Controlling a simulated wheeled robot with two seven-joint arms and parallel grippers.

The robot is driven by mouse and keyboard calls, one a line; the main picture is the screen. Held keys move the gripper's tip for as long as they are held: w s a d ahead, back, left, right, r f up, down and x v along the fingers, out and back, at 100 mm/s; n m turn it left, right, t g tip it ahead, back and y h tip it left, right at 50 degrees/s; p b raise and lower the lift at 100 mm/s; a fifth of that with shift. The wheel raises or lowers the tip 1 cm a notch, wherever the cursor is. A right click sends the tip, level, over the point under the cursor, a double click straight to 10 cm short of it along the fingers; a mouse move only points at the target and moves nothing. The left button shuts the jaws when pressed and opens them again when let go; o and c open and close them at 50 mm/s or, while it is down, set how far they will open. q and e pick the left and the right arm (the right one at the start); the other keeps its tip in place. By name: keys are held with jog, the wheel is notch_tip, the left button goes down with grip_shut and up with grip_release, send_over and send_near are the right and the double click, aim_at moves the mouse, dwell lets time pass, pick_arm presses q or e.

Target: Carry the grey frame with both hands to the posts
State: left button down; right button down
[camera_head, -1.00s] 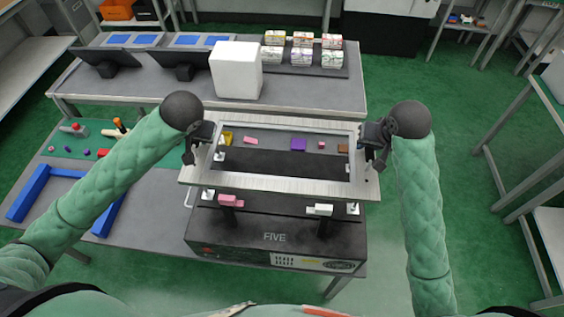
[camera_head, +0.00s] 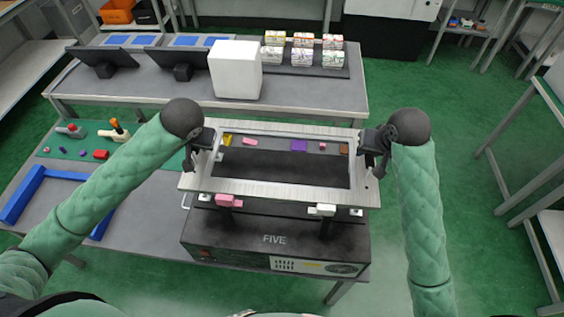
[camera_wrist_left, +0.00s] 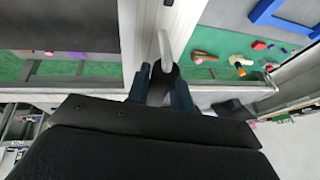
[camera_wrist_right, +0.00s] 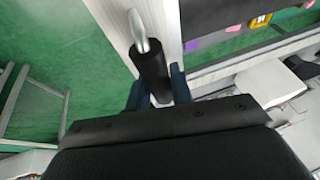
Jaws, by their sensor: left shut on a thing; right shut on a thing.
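The grey frame (camera_head: 250,188) is a flat rectangular ring, held roughly level above a black box marked FIVE (camera_head: 275,240). My left gripper (camera_head: 203,146) is shut on the handle at its left side; the left wrist view shows the fingers around this handle (camera_wrist_left: 164,72). My right gripper (camera_head: 372,147) is shut on the handle at its right side, a black grip on a silver bar (camera_wrist_right: 151,72) in the right wrist view. Small white posts show beside the frame's front left (camera_head: 205,197) and front right (camera_head: 357,211); the frame partly covers them. Whether it touches them I cannot tell.
A pink lever piece (camera_head: 228,201) and a white one (camera_head: 322,210) stand on the box just in front of the frame. Behind is a table with a white block (camera_head: 236,70) and several small boxes. A blue bracket (camera_head: 22,194) lies at left.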

pick_arm(q)
jog(key=c, duration=1.2)
grip_release()
jog(key=shift+c, duration=0.2)
pick_arm(e)
jog(key=c, duration=1.2)
grip_release()
jog(key=shift+c, duration=0.2)
pick_arm(q)
jog(key=v, duration=1.2)
jog(key=shift+f, duration=0.1)
pick_arm(e)
jog(key=v, duration=1.2)
jog(key=shift+f, duration=0.1)
